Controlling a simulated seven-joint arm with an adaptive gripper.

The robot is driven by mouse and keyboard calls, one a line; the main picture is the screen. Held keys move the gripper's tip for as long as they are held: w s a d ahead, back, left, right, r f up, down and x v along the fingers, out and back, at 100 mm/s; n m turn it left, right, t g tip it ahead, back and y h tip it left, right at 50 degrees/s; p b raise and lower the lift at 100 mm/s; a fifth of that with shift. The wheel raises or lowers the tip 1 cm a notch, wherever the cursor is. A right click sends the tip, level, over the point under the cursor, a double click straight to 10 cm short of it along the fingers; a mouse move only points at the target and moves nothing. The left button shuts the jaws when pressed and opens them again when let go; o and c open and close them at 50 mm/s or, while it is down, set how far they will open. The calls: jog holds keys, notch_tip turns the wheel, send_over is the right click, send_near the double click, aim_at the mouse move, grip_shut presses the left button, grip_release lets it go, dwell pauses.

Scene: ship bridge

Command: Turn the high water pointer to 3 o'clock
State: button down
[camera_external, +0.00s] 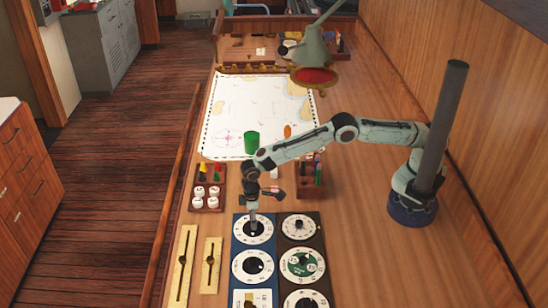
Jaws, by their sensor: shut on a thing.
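A blue panel (237,241) and a dark brown panel (319,241) lie side by side at the near end of the table, each with white round dials. My gripper (253,220) points down at the top dial (240,229) of the blue panel. It is shut on that dial's dark pointer knob, which it mostly hides. Which way this pointer points cannot be told. Below it on the blue panel is another white dial (243,266) with a black knob. The dial labels are too small to read, so I cannot confirm which is high water.
The brown panel holds more dials, one green-centred (301,264). Two brass bars (184,266) lie left. A rack with white round pieces (207,197) and a rack of coloured pieces (311,178) stand behind. A green cup (251,142) stands on the chart (240,105); a lamp (313,60) overhangs it.

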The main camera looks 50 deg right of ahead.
jog(key=shift+f+n, duration=0.1)
jog(key=shift+n, duration=0.2)
jog(key=c, duration=0.9)
grip_release()
notch_tip(320, 180, up, 12)
jog(key=shift+r, duration=0.1)
